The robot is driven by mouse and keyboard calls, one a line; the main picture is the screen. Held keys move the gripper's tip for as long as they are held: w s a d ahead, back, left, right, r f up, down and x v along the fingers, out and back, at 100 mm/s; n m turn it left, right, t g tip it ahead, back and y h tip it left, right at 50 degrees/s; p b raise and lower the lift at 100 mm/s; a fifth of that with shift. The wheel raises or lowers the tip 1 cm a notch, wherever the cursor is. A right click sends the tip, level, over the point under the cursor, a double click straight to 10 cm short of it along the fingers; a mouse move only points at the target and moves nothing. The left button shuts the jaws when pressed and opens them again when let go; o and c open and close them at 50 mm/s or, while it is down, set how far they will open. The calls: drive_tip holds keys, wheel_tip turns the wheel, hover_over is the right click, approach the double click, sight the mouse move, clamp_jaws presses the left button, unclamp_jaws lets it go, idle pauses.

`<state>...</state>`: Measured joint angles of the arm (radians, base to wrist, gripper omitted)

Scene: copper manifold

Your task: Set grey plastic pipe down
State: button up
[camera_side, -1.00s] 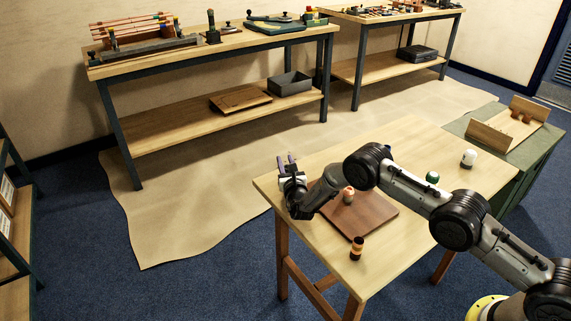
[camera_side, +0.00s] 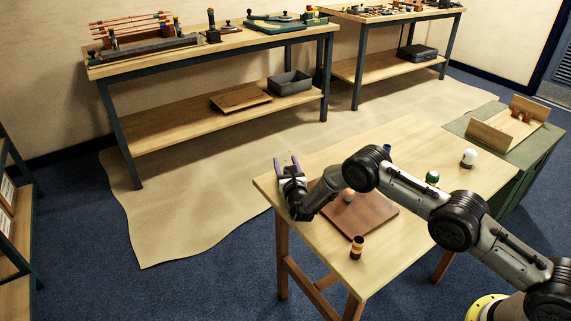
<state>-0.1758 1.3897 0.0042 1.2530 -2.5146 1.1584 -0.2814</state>
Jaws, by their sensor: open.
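My gripper (camera_side: 286,161) is above the left corner of the wooden table (camera_side: 420,150). Its two purple-tipped fingers point up in the picture and stand apart, with nothing visible between them. I cannot make out a grey plastic pipe on the table or at the gripper; the hand and arm hide part of the tabletop there. A brown board (camera_side: 372,217) lies on the table beside the hand. A small copper-toned piece (camera_side: 348,195) shows over the board, partly behind my arm.
A dark-and-orange cylinder (camera_side: 356,247) stands at the table's front. Green (camera_side: 432,177), white (camera_side: 468,158) and blue (camera_side: 387,148) pieces stand farther right. A wooden rack (camera_side: 508,125) sits on a green cabinet. Loaded benches (camera_side: 215,45) line the wall. The table's far middle is mostly clear.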

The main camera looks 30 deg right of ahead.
drive_tip(key=v, duration=1.2)
drive_tip(key=s+d+r+m+g+h, duration=0.25)
drive_tip(key=d+r+m, duration=0.2)
drive_tip(key=r, duration=0.25)
drive_tip(key=s+d+r+m+g+h, duration=0.1)
drive_tip(key=d+r+m+g+h, duration=0.1)
drive_tip(key=d+r+m+h, duration=0.35)
drive_tip(key=s+d+r+m+g+y, duration=0.1)
drive_tip(key=s+d+r+m+g, duration=0.3)
drive_tip(key=s+r, duration=0.25)
drive_tip(key=s+d+r+m+g+y, duration=0.1)
drive_tip(key=s+d+r+m+g, duration=0.35)
drive_tip(key=s, duration=0.35)
drive_tip(key=s+a+r+m+g+y, duration=0.25)
drive_tip(key=s+m+y, duration=0.3)
drive_tip(key=s, duration=0.95)
drive_tip(key=s+a+r+m+t+y, duration=0.1)
drive_tip(key=s+a+m+t+y, duration=0.3)
drive_tip(key=s+a+m+y, duration=0.3)
drive_tip(key=s+a, duration=0.3)
drive_tip(key=s, duration=0.2)
drive_tip(key=shift+a+r+m, duration=0.2)
drive_tip(key=shift+a+m, duration=0.1)
